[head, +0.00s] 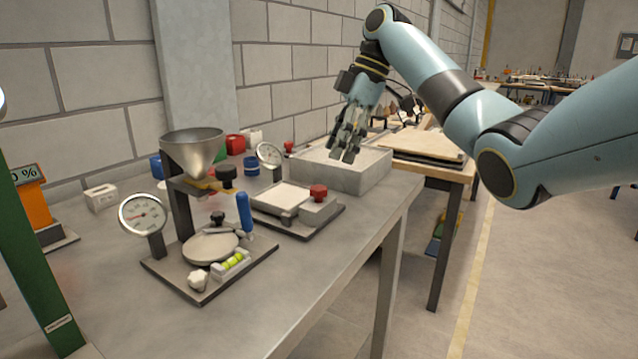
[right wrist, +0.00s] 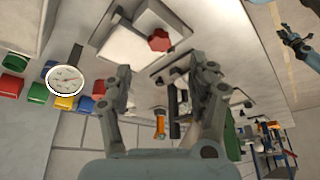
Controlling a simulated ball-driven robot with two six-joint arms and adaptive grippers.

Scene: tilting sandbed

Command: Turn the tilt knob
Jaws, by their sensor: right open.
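Two knobs stand out on the bench. A red one (head: 318,192) is on the grey block of the middle fixture; a red knob (right wrist: 160,40) also shows beyond the fingers in the right wrist view. A white lobed knob (head: 197,279) is at the front corner of the nearer plate, beside a yellow-green bubble level (head: 232,263). I cannot tell which is the tilt knob. My right gripper (head: 346,152) is open and empty, above the pale open box, apart from both knobs. My left gripper (right wrist: 297,45) appears small in the right wrist view; its jaws are unclear.
A metal funnel (head: 192,150), a round dial (head: 142,214) and a blue handle (head: 244,212) stand on the nearer fixture. The pale box (head: 357,177) is at the bench's far end. The front right bench strip is clear.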

